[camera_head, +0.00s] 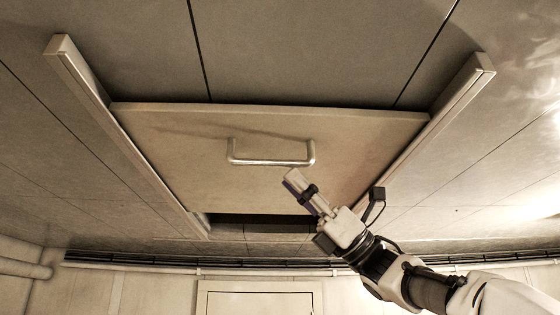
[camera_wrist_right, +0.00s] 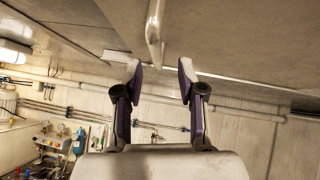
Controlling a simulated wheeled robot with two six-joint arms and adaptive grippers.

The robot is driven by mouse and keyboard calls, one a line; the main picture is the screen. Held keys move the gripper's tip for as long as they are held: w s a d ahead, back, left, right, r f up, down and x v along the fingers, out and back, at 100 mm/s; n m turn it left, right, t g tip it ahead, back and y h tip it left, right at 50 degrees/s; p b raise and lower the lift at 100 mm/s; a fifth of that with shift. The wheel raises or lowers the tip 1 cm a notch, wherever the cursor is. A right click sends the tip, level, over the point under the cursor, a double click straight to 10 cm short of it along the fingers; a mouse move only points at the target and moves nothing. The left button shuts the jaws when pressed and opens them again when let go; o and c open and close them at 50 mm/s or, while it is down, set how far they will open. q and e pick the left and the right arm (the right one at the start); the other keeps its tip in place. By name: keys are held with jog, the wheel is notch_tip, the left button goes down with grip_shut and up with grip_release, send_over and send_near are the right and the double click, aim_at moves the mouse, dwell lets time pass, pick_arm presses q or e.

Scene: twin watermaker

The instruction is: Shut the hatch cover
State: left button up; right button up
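The hatch cover (camera_head: 190,150) is a flat tan panel in the ceiling, held between two slanting side rails. It carries a metal U-shaped handle (camera_head: 270,162), and one leg of that handle shows in the right wrist view (camera_wrist_right: 154,35). A narrow dark gap (camera_head: 265,222) shows at the cover's lower edge in the head view. My right gripper (camera_head: 296,184) is just below the handle's right end in the head view. In the wrist view its two fingers (camera_wrist_right: 160,78) are apart with nothing between them, and the handle is beyond the tips. My left gripper is out of view.
The left rail (camera_head: 130,140) and right rail (camera_head: 430,130) stand out from the ceiling. Pipes (camera_head: 200,271) run along the wall top above a pale door frame (camera_head: 260,288). The wrist view shows equipment and a blue bottle (camera_wrist_right: 78,140) at lower left.

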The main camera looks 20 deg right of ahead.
aim_at(276, 163)
jog(key=p+x, duration=0.2)
jog(key=x, duration=0.2)
jog(key=shift+w+a+r+p, duration=0.15)
jog(key=shift+a+r+p, duration=0.1)
jog(key=shift+r+p, duration=0.05)
jog(key=shift+a+r, duration=0.1)
jog(key=shift+a, duration=0.05)
jog(key=c, duration=0.5)
jog(key=shift+s+a+r, duration=0.1)
jog(key=shift+s+a, duration=0.05)
jog(key=shift+s, duration=0.45)
grip_shut()
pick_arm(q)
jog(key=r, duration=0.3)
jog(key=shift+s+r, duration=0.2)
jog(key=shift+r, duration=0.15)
pick_arm(e)
jog(key=shift+w, duration=0.1)
jog(key=shift+w, duration=0.1)
